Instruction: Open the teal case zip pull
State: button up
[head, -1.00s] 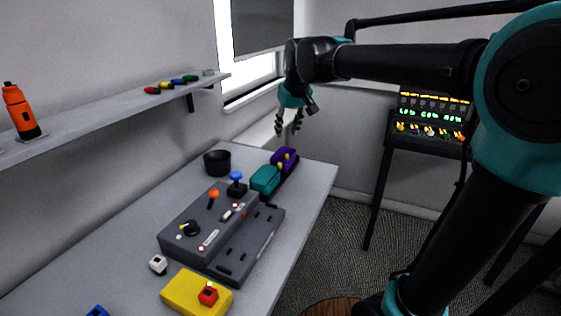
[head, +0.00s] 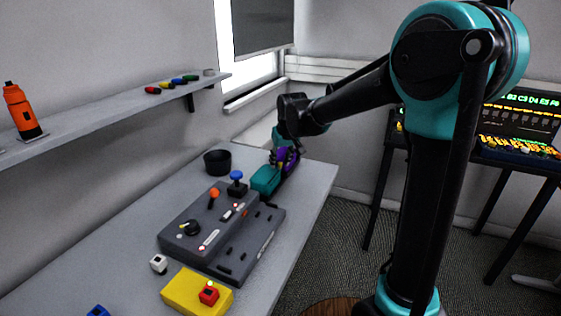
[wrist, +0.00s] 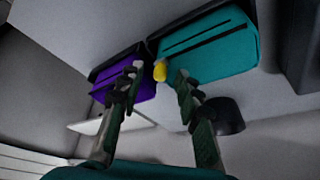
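The teal case (head: 264,179) lies at the far end of the table, and it fills the upper middle of the wrist view (wrist: 225,58) with a dark slit along it. A yellow knob-like pull (wrist: 160,70) shows at the teal case's left end in the wrist view. My gripper (wrist: 158,76) is open, its two fingers apart on either side of the yellow pull; contact cannot be told. In the head view my gripper (head: 284,159) is down over the cases and hides much of them.
A purple case (wrist: 107,92) sits beside the teal one, partly behind my left finger. A black cup (head: 217,163) stands left of the cases. A grey control box with joysticks (head: 190,228) and a yellow block (head: 185,292) are nearer.

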aim_at(269, 179)
jog(key=shift+f, duration=0.1)
jog(key=shift+c, duration=0.5)
grip_shut()
jog(key=s+a, duration=0.1)
jog(key=s, duration=0.4)
jog(key=s+a, duration=0.1)
jog(key=s, duration=0.1)
jog(key=shift+s+a, duration=0.2)
jog(key=shift+a, duration=0.15)
jog(key=shift+o, duration=0.5)
grip_release()
